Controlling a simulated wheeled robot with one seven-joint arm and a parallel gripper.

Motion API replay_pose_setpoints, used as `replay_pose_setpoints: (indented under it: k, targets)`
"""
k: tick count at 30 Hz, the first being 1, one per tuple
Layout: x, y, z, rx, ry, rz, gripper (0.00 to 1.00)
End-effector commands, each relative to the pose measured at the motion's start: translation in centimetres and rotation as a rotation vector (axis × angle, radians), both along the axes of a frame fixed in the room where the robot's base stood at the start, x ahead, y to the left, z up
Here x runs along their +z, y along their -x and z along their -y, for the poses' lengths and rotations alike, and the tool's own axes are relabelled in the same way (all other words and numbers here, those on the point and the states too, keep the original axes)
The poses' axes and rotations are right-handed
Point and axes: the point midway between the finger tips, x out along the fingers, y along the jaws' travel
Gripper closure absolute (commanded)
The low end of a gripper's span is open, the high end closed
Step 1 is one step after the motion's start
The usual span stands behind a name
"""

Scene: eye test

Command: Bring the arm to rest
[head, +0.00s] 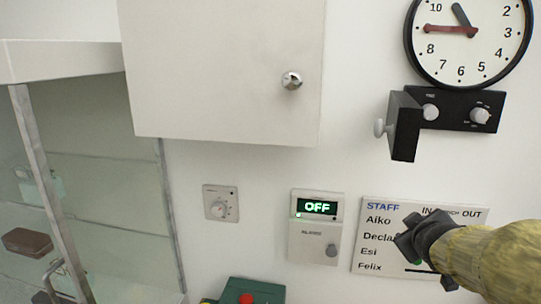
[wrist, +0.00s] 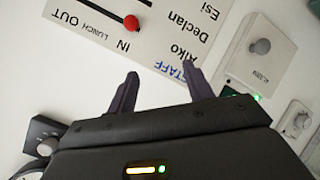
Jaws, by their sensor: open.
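My gripper (head: 408,238) reaches in from the right in the head view, on my arm in a yellowish cover. It is in front of the white staff board (head: 375,258) and hides part of its names and rows. In the wrist view, my gripper (wrist: 160,75) has its two dark fingers apart with nothing between them. The staff board (wrist: 90,70) appears there turned over, beyond the fingers, with a red knob (wrist: 131,21) on a black slot. I cannot tell the exact gap between the fingertips and the board.
An alarm panel (head: 318,245) reading OFF and a dial (head: 221,203) are left of the board. A white cabinet (head: 220,70) juts out above. A black bracketed box (head: 455,112) hangs under a clock (head: 468,58). A glass-fronted case (head: 85,180) stands left; a green box (head: 250,290) sits low.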

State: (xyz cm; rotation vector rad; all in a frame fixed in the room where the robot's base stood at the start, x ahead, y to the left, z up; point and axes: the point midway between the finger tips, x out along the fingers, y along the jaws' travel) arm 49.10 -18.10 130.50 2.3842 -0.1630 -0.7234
Motion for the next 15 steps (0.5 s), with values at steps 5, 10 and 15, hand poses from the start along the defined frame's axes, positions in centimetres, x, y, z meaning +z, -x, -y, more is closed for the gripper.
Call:
replay_pose_setpoints:
  k: [5,10,15]
  targets:
    - [-8.9,2.5,-6.4,-0.088,-0.253,-0.219,0.49]
    - [-15.9,7.5,-12.4,-0.187,-0.444,-0.459,0.49]
    - [-20.1,12.7,-16.9,-0.276,-0.563,-0.664,0.49]
